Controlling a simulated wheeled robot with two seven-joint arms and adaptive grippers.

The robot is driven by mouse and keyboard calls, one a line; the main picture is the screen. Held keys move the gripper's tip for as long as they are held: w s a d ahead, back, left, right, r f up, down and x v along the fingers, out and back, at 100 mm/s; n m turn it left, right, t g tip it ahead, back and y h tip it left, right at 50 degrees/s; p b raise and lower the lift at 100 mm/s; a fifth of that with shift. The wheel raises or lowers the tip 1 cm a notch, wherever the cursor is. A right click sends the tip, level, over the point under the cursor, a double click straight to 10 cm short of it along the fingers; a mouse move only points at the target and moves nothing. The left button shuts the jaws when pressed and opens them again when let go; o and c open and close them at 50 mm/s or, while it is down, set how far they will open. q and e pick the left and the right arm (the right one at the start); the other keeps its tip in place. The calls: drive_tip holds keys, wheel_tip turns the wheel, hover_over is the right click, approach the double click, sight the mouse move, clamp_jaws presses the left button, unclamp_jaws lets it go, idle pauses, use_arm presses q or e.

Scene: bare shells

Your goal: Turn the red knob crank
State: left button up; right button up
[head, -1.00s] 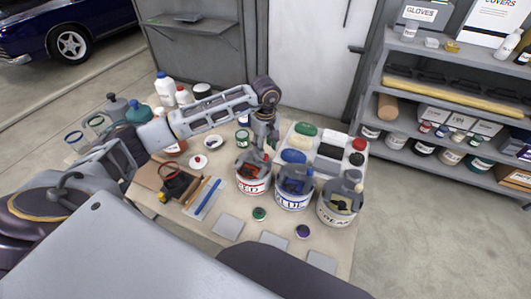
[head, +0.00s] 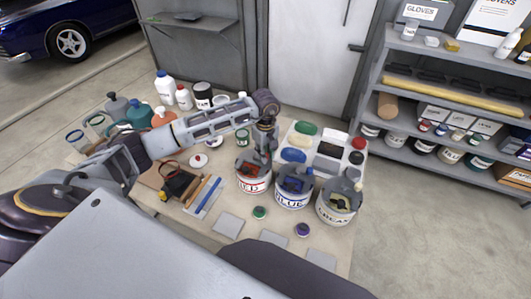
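A white can labelled RED (head: 253,186) stands on the bench with dark red contents inside. A grey upright part shows at its mouth. My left gripper (head: 258,158) points down over this can, at its back edge. Its fingers blend with the grey part, so I cannot tell whether they are open or touch anything. A small white round piece with a red knob (head: 198,160) lies to the left of the can; I cannot tell whether it is a crank. No other red knob crank can be made out. My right gripper is not in view.
A blue-labelled can (head: 293,194) and a cream can (head: 337,207) stand right of the red one. A tray of coloured pads (head: 330,150) is behind them. Bottles (head: 165,87) crowd the back left. Grey square tiles (head: 228,225) lie in front. A shelf (head: 440,95) stands right.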

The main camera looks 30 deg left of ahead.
use_arm(q)
clamp_jaws()
drive_tip(key=shift+w, duration=0.1)
